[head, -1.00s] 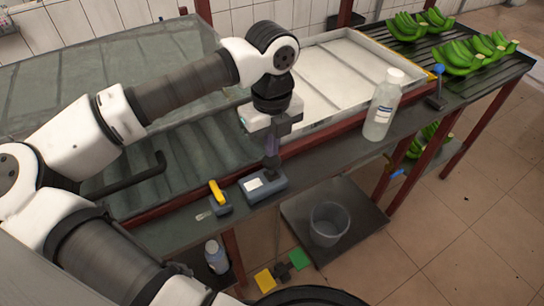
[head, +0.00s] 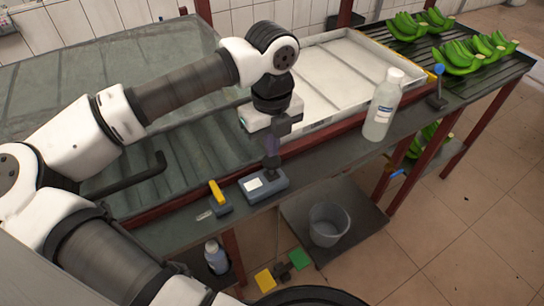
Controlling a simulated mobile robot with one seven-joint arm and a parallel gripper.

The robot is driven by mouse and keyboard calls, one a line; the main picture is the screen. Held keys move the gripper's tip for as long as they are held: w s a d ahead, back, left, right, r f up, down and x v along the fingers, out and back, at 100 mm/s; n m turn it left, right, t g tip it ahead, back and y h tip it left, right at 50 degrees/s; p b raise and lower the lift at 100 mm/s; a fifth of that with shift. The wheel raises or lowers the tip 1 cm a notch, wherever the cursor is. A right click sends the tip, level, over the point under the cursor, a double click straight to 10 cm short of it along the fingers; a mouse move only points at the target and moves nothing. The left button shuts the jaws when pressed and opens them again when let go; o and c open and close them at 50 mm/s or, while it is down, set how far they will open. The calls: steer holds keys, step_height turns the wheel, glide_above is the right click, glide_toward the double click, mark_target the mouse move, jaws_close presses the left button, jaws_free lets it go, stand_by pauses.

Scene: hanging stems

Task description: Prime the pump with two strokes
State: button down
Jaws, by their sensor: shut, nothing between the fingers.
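My gripper (head: 271,162) points straight down at the front edge of the bench. Its fingers are shut and look empty. The tips are just above or on a small blue-grey box (head: 278,184) with a white label. I cannot tell whether they touch it. No part is clearly marked as the pump; the box may be it, but this view does not settle that. A yellow-handled device (head: 216,193) sits on the bench just left of the box. A blue-knobbed lever (head: 438,86) stands at the bench edge on the right.
A clear bottle (head: 381,108) stands upright right of my gripper, before a white tray (head: 340,60). Green bananas (head: 470,52) lie on the right rack. A bucket (head: 328,225) stands on a low shelf. Green (head: 300,258) and yellow (head: 265,279) pads are below.

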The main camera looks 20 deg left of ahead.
steer(key=shift+f, duration=0.1)
steer(key=shift+f+b, duration=0.75)
steer(key=shift+b, duration=0.25)
steer(key=shift+s, duration=0.1)
steer(key=shift+r, duration=0.1)
steer(key=shift+r, duration=0.5)
steer(key=shift+r, duration=0.15)
steer(key=shift+r+p, duration=0.25)
steer(key=shift+p, duration=0.1)
step_height(320, 180, up, 5)
steer(key=p, duration=0.2)
steer(key=shift+r+p, duration=0.15)
steer(key=shift+p, duration=0.15)
